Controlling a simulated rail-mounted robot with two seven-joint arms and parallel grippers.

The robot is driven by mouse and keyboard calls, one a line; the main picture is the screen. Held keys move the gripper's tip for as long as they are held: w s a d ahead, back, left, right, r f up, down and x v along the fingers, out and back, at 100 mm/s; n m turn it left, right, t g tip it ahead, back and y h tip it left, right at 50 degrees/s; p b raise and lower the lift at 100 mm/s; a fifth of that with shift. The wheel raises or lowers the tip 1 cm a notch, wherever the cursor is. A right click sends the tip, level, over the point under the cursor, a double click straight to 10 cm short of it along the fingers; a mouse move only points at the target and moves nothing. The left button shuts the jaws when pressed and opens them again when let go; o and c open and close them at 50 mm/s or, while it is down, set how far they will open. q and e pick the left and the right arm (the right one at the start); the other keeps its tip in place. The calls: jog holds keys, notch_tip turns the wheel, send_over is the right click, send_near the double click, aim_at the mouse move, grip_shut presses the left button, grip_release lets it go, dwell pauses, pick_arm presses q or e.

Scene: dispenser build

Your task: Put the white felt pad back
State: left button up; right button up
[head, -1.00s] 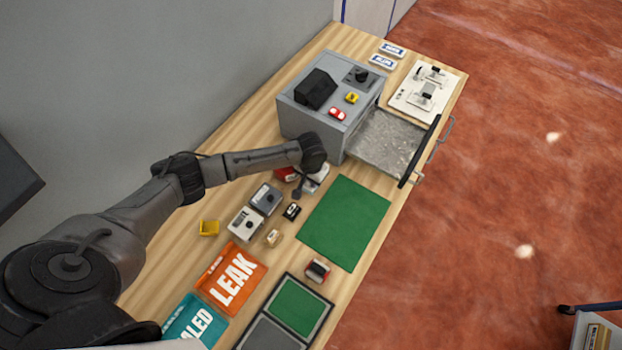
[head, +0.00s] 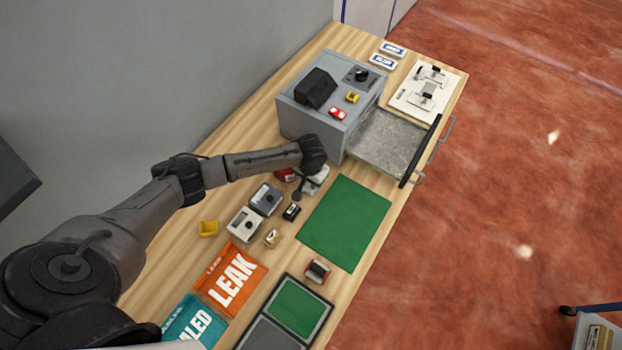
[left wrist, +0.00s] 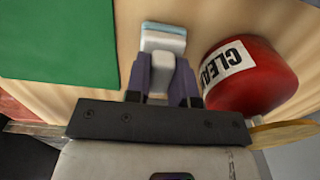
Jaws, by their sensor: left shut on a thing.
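My left gripper (left wrist: 162,88) points down at the table and is shut on a small white piece (left wrist: 159,72), which looks like the white felt pad. Just past the fingertips is a white block with a pale blue edge (left wrist: 164,36); I cannot tell whether it touches the held piece. In the head view my left gripper (head: 309,186) is low between the grey cabinet and the green mat, and my wrist mostly hides what it holds. My right gripper is in neither view.
A red round container (left wrist: 252,78) labelled CLEAN is close beside the fingers. The green mat (head: 345,222) is bare. The grey cabinet (head: 312,122) has its drawer (head: 385,140) pulled out.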

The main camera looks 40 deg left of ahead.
pick_arm(q)
jog(key=shift+f, duration=0.35)
jog(key=o, duration=1.6)
jog(key=shift+r, duration=0.1)
jog(key=shift+r, duration=0.1)
jog(key=shift+r+p, duration=1.8)
jog(key=shift+p, duration=0.5)
jog(key=shift+r+p, duration=2.05)
jog(key=shift+p, duration=0.35)
